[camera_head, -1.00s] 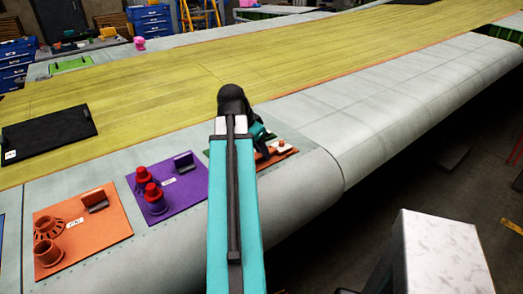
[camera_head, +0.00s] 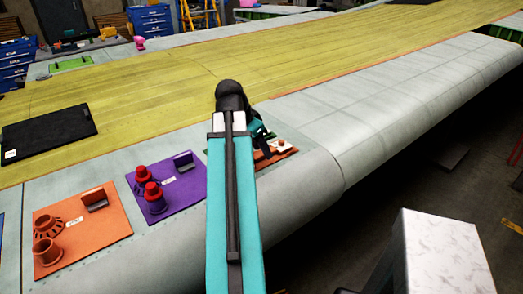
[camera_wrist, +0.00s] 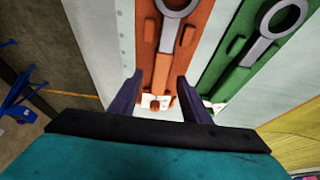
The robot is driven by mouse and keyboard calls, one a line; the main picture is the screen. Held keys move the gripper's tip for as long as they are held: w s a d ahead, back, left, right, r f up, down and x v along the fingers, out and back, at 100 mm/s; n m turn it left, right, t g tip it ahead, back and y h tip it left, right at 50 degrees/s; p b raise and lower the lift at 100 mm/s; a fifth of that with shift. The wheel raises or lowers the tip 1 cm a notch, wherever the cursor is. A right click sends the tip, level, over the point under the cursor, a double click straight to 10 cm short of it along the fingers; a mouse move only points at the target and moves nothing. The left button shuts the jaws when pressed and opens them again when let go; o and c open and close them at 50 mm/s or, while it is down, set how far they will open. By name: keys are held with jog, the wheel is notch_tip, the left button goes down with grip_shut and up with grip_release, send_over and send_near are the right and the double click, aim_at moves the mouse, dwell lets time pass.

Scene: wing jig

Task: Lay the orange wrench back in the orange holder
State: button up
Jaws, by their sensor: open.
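The orange holder (camera_wrist: 200,22) is a flat orange board with raised blocks, seen in the wrist view at top centre. A grey ring-ended wrench (camera_wrist: 168,38) lies along it between the blocks. A white label (camera_wrist: 151,101) shows between the fingers. In the head view the orange holder (camera_head: 285,152) lies on the wing's front edge, partly hidden by my arm and gripper (camera_head: 260,150). The wrench cannot be made out there.
A green holder (camera_wrist: 243,57) with another grey wrench (camera_wrist: 265,38) lies beside the orange one. Left of my arm are a purple board (camera_head: 190,190) with red parts and an orange board (camera_head: 105,225) with orange parts. A white-topped stand (camera_head: 440,250) is at lower right.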

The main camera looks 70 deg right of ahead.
jog(key=b+v, duration=0.2)
jog(key=v, duration=1)
jog(key=shift+r+b, duration=0.25)
jog(key=shift+b, duration=0.05)
jog(key=shift+a, duration=0.1)
dwell(0.6)
